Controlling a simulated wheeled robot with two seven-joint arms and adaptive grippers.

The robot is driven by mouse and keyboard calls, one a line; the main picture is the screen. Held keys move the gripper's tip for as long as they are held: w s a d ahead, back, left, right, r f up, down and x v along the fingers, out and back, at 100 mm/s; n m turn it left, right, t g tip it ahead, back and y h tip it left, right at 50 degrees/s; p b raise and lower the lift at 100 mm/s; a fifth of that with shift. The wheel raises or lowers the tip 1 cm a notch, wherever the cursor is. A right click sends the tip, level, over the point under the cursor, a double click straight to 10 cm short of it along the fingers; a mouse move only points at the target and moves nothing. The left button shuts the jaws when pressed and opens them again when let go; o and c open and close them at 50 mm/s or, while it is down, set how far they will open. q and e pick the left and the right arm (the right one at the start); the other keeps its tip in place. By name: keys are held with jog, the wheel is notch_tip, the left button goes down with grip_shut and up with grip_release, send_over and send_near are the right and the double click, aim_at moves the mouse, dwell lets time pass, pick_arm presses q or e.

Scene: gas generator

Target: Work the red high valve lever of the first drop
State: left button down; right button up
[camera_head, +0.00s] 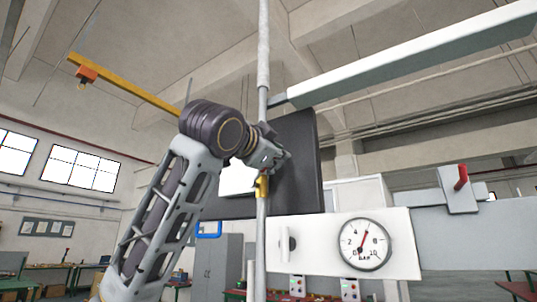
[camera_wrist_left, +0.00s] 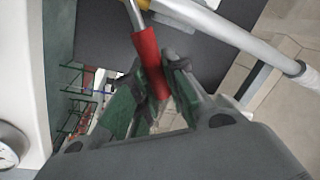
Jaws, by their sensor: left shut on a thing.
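The red valve lever (camera_wrist_left: 149,58) shows in the left wrist view as a red sleeve on a metal rod, slanting down between my fingers. My left gripper (camera_wrist_left: 160,78) is shut on this sleeve, with a green-padded finger on each side. In the head view, my left gripper (camera_head: 272,157) is raised beside the vertical grey pipe (camera_head: 261,230), in front of a dark panel. The yellow valve body (camera_head: 262,187) sits on the pipe just below the gripper. The lever is hidden by the gripper in the head view. My right gripper is not in view.
A white panel with a round pressure gauge (camera_head: 363,244) stands right of the pipe. Another red handle (camera_head: 461,177) sits on a grey box farther right. The dark panel (camera_head: 300,165) is close behind the gripper.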

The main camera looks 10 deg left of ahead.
pick_arm(q)
notch_tip(320, 180, down, 6)
jog(key=d+m+h, duration=0.2)
jog(key=m, duration=0.7)
jog(key=shift+s+h, duration=0.3)
jog(key=c, duration=1.4)
grip_release()
jog(key=shift+r, duration=0.1)
jog(key=shift+s+a, duration=0.15)
jog(key=shift+v, duration=5.9)
